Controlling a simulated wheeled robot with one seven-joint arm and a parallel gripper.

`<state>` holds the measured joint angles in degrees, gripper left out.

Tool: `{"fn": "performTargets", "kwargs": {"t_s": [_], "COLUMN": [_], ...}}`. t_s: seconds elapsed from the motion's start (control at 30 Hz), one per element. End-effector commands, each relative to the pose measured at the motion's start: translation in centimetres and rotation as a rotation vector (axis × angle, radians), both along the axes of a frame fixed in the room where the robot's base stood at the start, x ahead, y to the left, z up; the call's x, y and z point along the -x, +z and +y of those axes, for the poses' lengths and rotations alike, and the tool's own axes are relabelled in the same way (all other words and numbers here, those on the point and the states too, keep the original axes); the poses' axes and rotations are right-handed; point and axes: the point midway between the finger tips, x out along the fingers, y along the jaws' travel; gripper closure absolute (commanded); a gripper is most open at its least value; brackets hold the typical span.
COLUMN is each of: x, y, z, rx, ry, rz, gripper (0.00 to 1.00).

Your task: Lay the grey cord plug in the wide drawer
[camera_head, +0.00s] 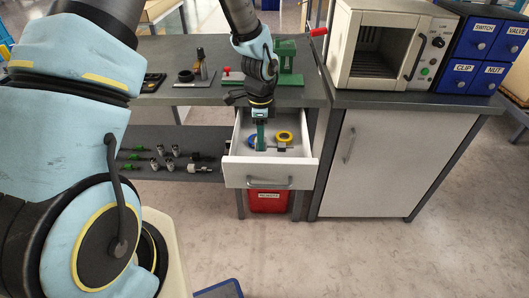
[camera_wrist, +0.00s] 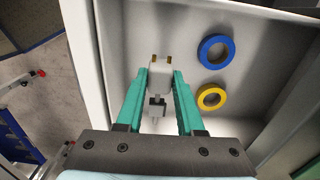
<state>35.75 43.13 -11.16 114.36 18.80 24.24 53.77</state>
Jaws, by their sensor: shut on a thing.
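The grey cord plug (camera_wrist: 160,76), pale with two brass-coloured prongs, is between the green fingers of my gripper (camera_wrist: 159,80) in the wrist view. My gripper (camera_head: 260,136) is shut on it and points down into the open wide drawer (camera_head: 240,174). The drawer also fills much of the wrist view (camera_wrist: 225,22). In the head view the plug is hard to make out by the fingers. I cannot tell whether the plug touches the drawer floor.
A blue tape ring (camera_wrist: 216,52) and a yellow tape ring (camera_wrist: 211,97) lie in the drawer, right of the plug. A red bin (camera_head: 268,201) stands below. A white oven (camera_head: 385,45) and blue small-drawer cabinet (camera_head: 484,50) stand on the right counter. Tools lie on the left shelf.

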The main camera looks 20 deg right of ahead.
Motion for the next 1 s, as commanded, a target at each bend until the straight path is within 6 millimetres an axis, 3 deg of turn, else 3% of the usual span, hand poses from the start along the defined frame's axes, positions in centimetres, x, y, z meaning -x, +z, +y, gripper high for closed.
{"fn": "performTargets", "kwargs": {"t_s": [0.43, 0.87, 0.9, 1.0], "x": [0.1, 0.0, 0.0, 0.0], "y": [-5.3, -6.3, -6.3, -6.2], "z": [0.0, 0.0, 0.0, 0.0], "rx": [-0.002, 0.0, 0.0, 0.0], "ry": [-0.001, 0.0, 0.0, 0.0], "rz": [0.001, 0.0, 0.0, 0.0], "gripper": [1.0, 1.0, 0.62, 0.51]}}
